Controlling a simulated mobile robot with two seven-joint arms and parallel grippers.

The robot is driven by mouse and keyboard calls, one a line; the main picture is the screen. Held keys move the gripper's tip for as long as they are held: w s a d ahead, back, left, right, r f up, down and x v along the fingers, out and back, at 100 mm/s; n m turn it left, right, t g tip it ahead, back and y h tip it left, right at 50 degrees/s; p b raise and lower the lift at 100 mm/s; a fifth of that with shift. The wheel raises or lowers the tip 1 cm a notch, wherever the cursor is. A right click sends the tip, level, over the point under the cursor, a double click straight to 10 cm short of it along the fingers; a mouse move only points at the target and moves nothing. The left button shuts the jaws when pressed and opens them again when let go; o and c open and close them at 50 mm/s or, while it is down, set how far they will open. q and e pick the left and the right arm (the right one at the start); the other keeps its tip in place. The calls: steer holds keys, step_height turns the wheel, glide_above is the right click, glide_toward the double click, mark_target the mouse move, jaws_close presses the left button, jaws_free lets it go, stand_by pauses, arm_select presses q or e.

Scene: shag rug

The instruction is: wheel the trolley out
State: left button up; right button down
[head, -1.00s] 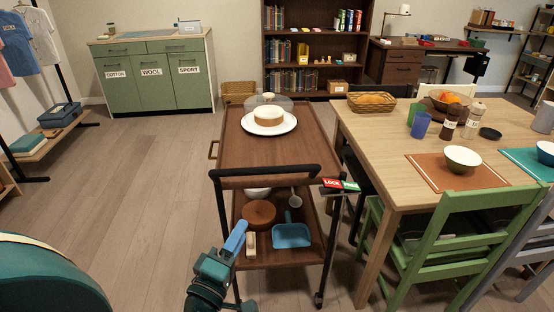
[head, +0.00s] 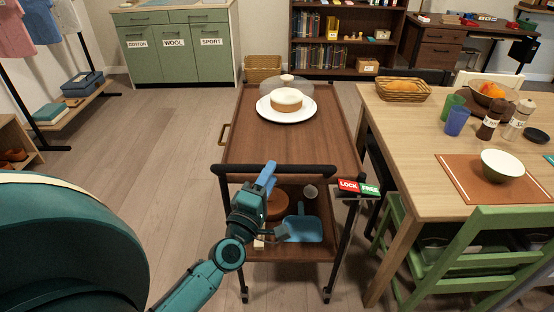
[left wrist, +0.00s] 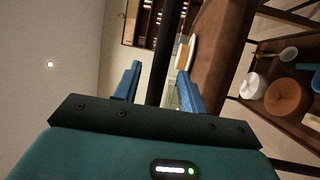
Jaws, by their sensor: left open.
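The brown two-tier trolley (head: 285,148) stands in the middle of the head view, its black push bar (head: 305,170) nearest me. A red LOCK and green FREE label (head: 358,187) sits at the bar's right end. My left gripper (head: 267,173) is open at the left half of the bar. In the left wrist view the dark bar (left wrist: 165,45) runs between the blue fingers of the left gripper (left wrist: 159,70); I cannot tell whether they touch it. A cake (head: 287,100) under a clear dome is on the top tier. My right gripper is not in view.
The wooden table (head: 405,130) stands close along the trolley's right side, with a green chair (head: 470,240) in front. A blue dustpan (head: 304,229) and brown round item (head: 277,206) lie on the lower tier. Open floor (head: 170,150) lies left; a bookcase (head: 345,50) stands behind.

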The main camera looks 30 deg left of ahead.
arm_select(q)
steer(key=x, duration=0.4)
steer(key=shift+w, duration=0.4)
jaws_close()
